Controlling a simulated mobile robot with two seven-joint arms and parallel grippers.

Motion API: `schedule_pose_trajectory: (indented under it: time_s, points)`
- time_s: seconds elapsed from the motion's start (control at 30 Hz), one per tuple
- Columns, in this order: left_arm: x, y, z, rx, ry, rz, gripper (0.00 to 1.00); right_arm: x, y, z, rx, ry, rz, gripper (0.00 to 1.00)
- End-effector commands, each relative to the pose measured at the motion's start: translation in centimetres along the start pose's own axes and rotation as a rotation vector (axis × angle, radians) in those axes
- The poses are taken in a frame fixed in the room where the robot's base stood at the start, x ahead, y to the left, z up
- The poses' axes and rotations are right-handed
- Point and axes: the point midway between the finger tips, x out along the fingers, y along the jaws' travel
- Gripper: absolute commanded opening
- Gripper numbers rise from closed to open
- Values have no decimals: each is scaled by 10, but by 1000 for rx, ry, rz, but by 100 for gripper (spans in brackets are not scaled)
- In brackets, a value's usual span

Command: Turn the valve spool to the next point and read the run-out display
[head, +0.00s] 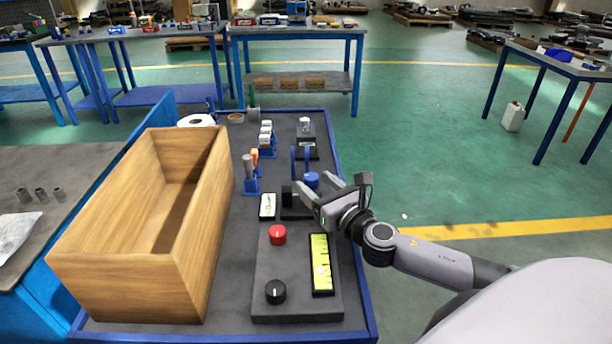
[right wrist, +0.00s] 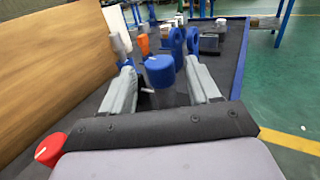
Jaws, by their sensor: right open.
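A blue cylindrical piece (head: 311,180), which looks like the valve spool, sits at a blue upright stand (head: 295,160) on the bench. In the right wrist view the blue piece (right wrist: 160,70) shows between the fingertips, with the stand (right wrist: 184,42) behind it. My right gripper (head: 315,189) is open around or just short of it; I cannot tell whether the fingers touch it. A black panel holds a yellow-green display strip (head: 321,263), and a small white plate (head: 267,206) lies beyond it. I cannot tell which is the run-out display; no reading is legible. My left gripper is out of view.
A large open wooden box (head: 200,250) fills the bench's left side. Handled tools (head: 250,172) stand in a blue holder left of the stand. The bench's right edge is close to my right arm.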

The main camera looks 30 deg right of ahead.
Motion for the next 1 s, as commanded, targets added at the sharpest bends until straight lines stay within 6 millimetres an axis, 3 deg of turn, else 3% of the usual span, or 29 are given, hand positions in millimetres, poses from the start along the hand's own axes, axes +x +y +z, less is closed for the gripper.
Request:
schedule_pose_trajectory:
  time_s: [0.33,0.77,0.87,0.93,1.0]
  points:
    - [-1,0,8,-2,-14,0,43,38,-1,0,2,-1,-3,61]
    - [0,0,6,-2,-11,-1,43,46,0,0,1,1,-2,61]
    - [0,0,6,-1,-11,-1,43,46,0,0,1,1,-2,35]
    - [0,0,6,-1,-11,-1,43,46,0,0,1,0,-2,12]
    - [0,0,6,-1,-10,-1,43,46,0,0,1,0,-2,10]
